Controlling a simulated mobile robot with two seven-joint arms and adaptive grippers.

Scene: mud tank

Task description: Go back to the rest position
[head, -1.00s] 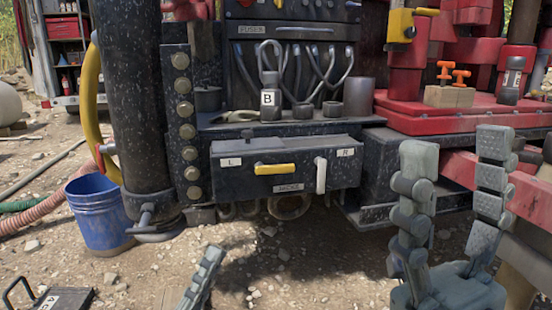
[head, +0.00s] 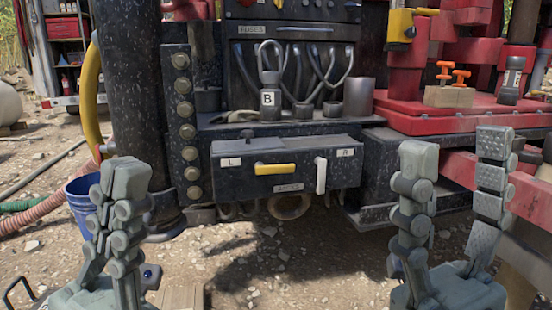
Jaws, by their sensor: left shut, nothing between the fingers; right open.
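My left gripper (head: 122,195) stands upright at the lower left, its fingers pressed together and empty, in front of the blue bucket. My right gripper (head: 452,170) stands upright at the lower right, its two fingers wide apart with nothing between them.
A blue bucket (head: 80,203) is partly hidden behind my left gripper. A padlock-like piece marked B (head: 269,98) stands on the ledge above the drawer box. A red beam (head: 525,200) runs behind my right gripper. The gravel (head: 290,265) between my grippers is mostly clear.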

